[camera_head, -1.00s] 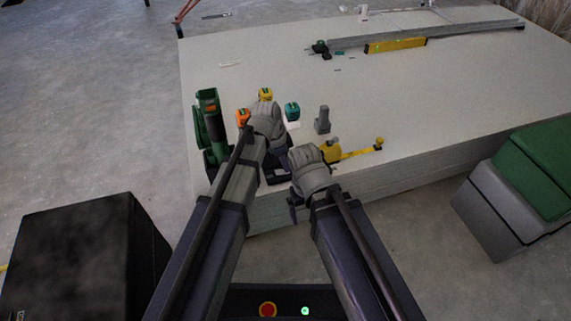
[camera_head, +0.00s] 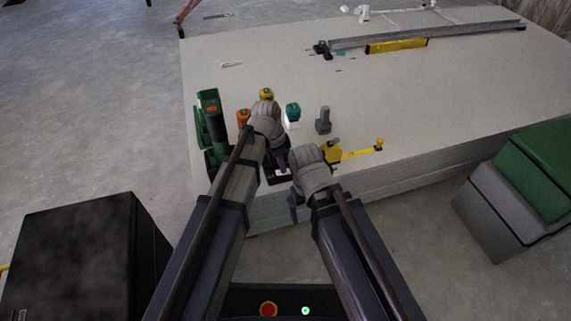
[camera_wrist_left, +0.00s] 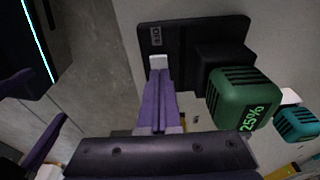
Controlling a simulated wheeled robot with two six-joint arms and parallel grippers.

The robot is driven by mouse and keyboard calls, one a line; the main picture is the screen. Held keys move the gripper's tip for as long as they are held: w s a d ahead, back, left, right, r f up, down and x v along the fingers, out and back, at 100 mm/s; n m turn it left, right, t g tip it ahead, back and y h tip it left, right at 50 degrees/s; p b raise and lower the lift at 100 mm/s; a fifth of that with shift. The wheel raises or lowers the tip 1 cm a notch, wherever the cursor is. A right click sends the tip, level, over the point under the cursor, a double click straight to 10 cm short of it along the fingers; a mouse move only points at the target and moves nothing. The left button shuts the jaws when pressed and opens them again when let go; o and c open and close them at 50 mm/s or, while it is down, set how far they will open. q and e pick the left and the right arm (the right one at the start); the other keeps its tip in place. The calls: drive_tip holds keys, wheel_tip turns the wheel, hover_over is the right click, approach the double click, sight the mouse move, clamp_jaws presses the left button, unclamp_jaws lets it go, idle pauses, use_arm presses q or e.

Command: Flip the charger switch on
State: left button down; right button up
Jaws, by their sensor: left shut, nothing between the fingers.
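The charger (camera_wrist_left: 180,34) is a black plate with a small label, lying near the table's front edge in the left wrist view. A green battery (camera_wrist_left: 240,98) marked 25% sits at its raised block. In the head view my left forearm and wrist hide most of the charger. My right gripper (camera_head: 296,204) hangs by the table's front edge, its jaws unclear.
On the table (camera_head: 420,100) stand a green tool (camera_head: 211,125), orange (camera_head: 243,117), yellow (camera_head: 266,94) and teal (camera_head: 293,111) batteries, a grey block (camera_head: 323,121) and a yellow tape measure (camera_head: 333,152). A yellow level (camera_head: 397,46) lies at the back. The table's middle is clear.

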sight(277, 172)
use_arm(q)
drive_tip(key=shift+s+a, duration=0.1)
drive_tip(key=shift+a, duration=0.1)
drive_tip(key=shift+d+r+p, duration=0.1)
drive_tip(key=shift+r+p, duration=0.5)
drive_tip(key=shift+p, duration=0.05)
drive_tip(key=r+p, duration=0.3)
drive_tip(key=shift+d+r, duration=0.1)
drive_tip(key=shift+d, duration=0.2)
wheel_tip(277, 172, up, 9)
drive_tip(key=a+p, duration=0.2)
drive_tip(key=p, duration=0.7)
drive_tip(key=shift+s+r, duration=0.15)
drive_tip(key=shift+s, duration=0.05)
